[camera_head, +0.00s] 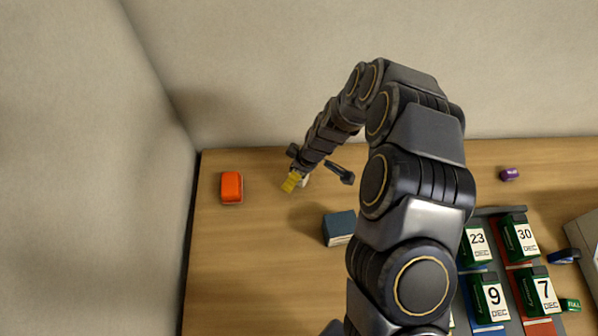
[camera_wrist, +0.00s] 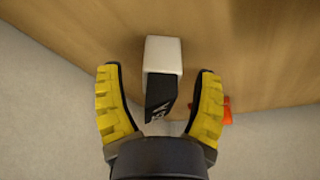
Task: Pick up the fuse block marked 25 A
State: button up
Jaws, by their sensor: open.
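A small block (camera_wrist: 163,54), white with a black face, sits between the two fingers in the wrist view. Part of the lettering on its black face shows, but I cannot read it as a rating. In the head view only a white bit of it (camera_head: 304,182) shows beside the yellow fingertips. My gripper (camera_wrist: 161,92) is open, with one yellow finger on each side of the block and a visible gap to each. It also shows in the head view (camera_head: 291,181), low over the back left of the table, where the arm partly hides the spot.
An orange-red object (camera_head: 231,187) lies to the left. A dark long object (camera_head: 340,172) lies right of the gripper. A blue-grey box (camera_head: 339,226) stands nearer. At right are a tray (camera_head: 484,211) of green date-labelled blocks, a purple item (camera_head: 509,174) and a grey box (camera_head: 584,238). The front left is clear.

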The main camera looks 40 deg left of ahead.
grip_shut()
dwell(0.4)
